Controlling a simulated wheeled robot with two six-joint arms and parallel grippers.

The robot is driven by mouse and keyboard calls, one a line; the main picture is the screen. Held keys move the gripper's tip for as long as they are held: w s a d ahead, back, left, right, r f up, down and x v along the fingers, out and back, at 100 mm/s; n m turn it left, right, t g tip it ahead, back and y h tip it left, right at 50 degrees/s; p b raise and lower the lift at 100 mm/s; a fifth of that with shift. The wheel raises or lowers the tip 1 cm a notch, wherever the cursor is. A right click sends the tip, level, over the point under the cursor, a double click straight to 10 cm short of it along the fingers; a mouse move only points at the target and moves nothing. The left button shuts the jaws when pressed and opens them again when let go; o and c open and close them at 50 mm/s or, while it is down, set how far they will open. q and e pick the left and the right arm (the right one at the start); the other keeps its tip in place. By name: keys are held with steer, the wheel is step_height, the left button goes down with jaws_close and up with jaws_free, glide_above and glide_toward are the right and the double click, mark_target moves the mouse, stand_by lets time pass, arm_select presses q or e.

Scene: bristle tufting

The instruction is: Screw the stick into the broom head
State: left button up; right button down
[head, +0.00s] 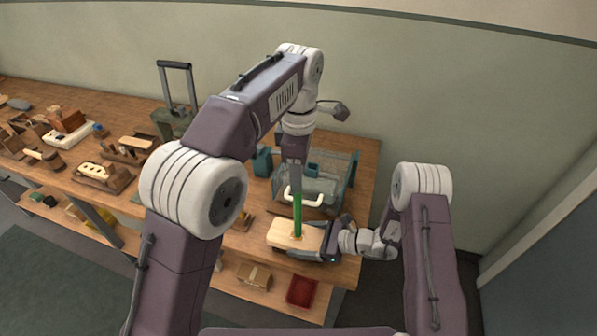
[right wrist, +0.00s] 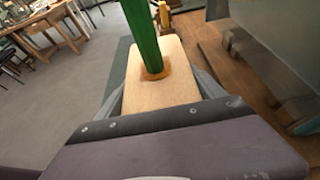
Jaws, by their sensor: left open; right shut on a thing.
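The broom head (head: 285,234) is a pale wooden block at the table's front right corner. My right gripper (head: 309,240) is shut on it, with a finger along each side; the block also shows in the right wrist view (right wrist: 160,95). The green stick (head: 297,215) stands nearly upright with its lower end in the hole of the broom head, also seen in the right wrist view (right wrist: 142,35). My left gripper (head: 295,188) is open, pointing down at the stick's upper part. How deep the stick sits in the hole is hidden.
A clear-walled bin (head: 325,185) stands just behind the broom head. The wooden table (head: 236,243) holds several wooden parts and blocks at left. A red tray (head: 301,291) and a cardboard box (head: 254,275) sit on the lower shelf.

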mark_target(298, 206)
arm_select(q)
step_height(298, 206, down, 12)
stand_by(0.6)
